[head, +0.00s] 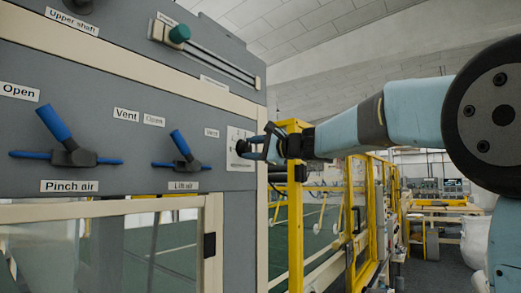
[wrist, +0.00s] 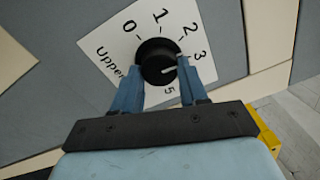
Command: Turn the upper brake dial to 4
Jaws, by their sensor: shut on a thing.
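The upper brake dial is a round black knob (wrist: 157,58) on a white scale plate (wrist: 112,50) marked "Upper". The figures 0, 1, 2, 3 and 5 show around it; the place between 3 and 5 is covered by my right finger. The knob's pale pointer mark is at its lower right, facing that covered place between 3 and 5. My gripper (wrist: 162,82) is shut on the knob, one blue finger on each side. In the head view my gripper (head: 262,146) reaches from the right to the plate (head: 239,160) at the panel's right edge.
The grey panel also bears the blue-handled Pinch air valve (head: 72,157), the Lift air valve (head: 184,160) and a slider with a green knob (head: 179,34). A yellow guard frame (head: 295,220) stands just right of the panel, below my gripper.

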